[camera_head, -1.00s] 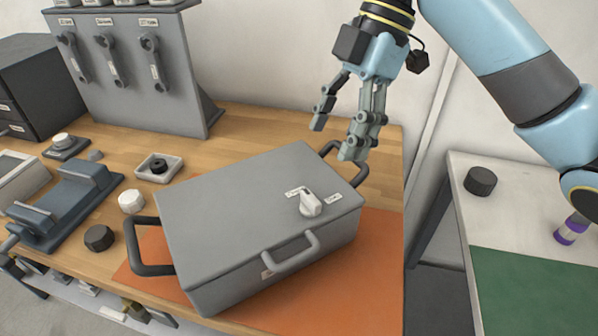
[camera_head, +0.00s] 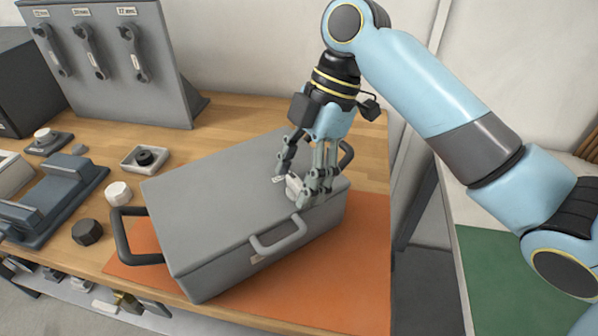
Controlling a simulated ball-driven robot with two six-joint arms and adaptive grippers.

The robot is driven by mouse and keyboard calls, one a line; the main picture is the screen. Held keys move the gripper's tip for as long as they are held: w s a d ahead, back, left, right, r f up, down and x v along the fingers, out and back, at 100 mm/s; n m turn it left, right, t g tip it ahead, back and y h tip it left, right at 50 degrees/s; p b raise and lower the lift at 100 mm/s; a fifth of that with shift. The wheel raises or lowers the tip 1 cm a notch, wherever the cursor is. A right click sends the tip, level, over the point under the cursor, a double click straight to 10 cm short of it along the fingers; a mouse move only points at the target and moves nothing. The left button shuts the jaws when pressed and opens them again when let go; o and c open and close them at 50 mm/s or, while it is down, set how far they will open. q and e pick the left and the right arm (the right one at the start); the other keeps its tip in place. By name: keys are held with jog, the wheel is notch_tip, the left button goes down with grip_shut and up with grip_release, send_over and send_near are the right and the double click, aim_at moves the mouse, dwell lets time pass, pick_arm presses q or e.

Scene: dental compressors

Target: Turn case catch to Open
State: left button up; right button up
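The grey case (camera_head: 215,215) lies shut on an orange mat on the wooden bench, with a grey handle (camera_head: 278,238) on its front and dark handles at its ends. The white case catch (camera_head: 293,186) is a knob on the lid near the front right. A small label (camera_head: 280,178) lies left of it; its text is too small to read, and the right label is hidden by my fingers. My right gripper (camera_head: 296,188) points down over the catch, its fingers apart on either side of it. I cannot tell whether they touch it. My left gripper is not in view.
A grey panel with several hanging wrenches (camera_head: 100,65) stands at the back left. A white tray with a dark ring (camera_head: 146,158), a white knob (camera_head: 118,192) and a dark knob (camera_head: 87,232) lie left of the case. Orange mat (camera_head: 360,260) is bare at right.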

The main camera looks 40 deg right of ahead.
jog(key=c, duration=1)
jog(key=shift+s+r+m+p, duration=0.15)
jog(key=shift+m+p, duration=0.35)
jog(key=shift+p, duration=0.25)
jog(key=m+t+p, duration=0.1)
jog(key=m+p, duration=0.2)
jog(key=p, duration=0.1)
jog(key=m+t+h+p, duration=0.1)
jog(key=m+t+p, duration=0.1)
jog(key=m+p, duration=0.2)
jog(key=shift+a+r+p, duration=0.1)
jog(key=shift+p, duration=0.6)
jog(key=m+h+p, duration=0.1)
jog(key=m, duration=0.2)
jog(key=shift+t, duration=0.4)
jog(key=m, duration=0.1)
jog(key=m+h, duration=0.1)
jog(key=m, duration=0.1)
jog(key=shift+a+f+m, duration=0.1)
jog(key=shift+f+m, duration=0.1)
jog(key=shift+m, duration=0.1)
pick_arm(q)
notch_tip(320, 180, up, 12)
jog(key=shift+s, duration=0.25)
pick_arm(e)
jog(key=shift+m+t+h, duration=0.3)
jog(key=shift+m+h, duration=0.6)
jog(key=shift+m, duration=0.8)
